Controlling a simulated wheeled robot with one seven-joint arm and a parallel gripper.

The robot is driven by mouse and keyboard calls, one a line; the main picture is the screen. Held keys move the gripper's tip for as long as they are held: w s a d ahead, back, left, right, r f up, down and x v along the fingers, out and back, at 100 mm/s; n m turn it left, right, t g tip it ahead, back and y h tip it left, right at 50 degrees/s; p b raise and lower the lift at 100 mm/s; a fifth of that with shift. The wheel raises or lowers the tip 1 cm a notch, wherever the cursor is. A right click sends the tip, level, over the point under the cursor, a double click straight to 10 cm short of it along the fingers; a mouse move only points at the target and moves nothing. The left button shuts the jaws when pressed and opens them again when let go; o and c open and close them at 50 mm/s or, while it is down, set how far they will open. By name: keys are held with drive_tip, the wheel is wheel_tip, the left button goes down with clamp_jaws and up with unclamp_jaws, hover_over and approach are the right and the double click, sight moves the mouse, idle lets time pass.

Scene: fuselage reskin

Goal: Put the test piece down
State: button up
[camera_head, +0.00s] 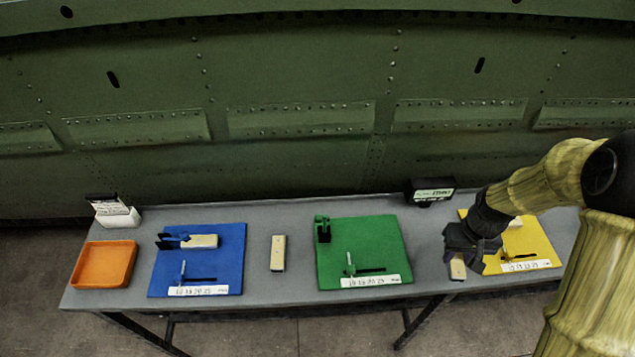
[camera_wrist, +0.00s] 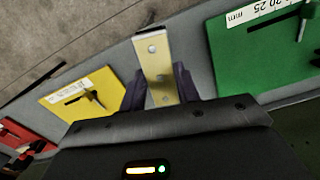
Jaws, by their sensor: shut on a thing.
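My gripper (camera_head: 460,254) is shut on a pale tan test piece (camera_head: 457,268), over the grey strip between the green and yellow plates near the table's front edge. In the wrist view the test piece (camera_wrist: 155,65) stands out between the two dark fingers (camera_wrist: 160,88), with small round marks on its face. I cannot tell how high it is above the table (camera_head: 300,211). Another tan piece (camera_head: 278,253) lies on bare table between the blue and green plates. A third tan piece (camera_head: 200,241) lies on the blue plate (camera_head: 229,262) against its blue fixture.
The green plate (camera_head: 380,235) has a fixture, a slotted scale and a pin. The yellow plate (camera_head: 535,245) is partly hidden by my arm. An orange tray (camera_head: 104,264) stands at left. A black label box (camera_head: 432,191) and a white card holder (camera_head: 115,214) stand at the back.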

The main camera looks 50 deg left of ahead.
drive_tip(key=w+d+f+m, duration=0.2)
drive_tip(key=d+f+m, duration=0.2)
drive_tip(key=d, duration=0.6)
drive_tip(key=w+d+f+m, duration=0.2)
drive_tip(key=d+f+m, duration=0.1)
drive_tip(key=d, duration=0.7)
drive_tip(key=shift+w+d+f+m, duration=0.15)
drive_tip(key=shift+d+f+m, duration=0.25)
drive_tip(key=shift+d, duration=0.1)
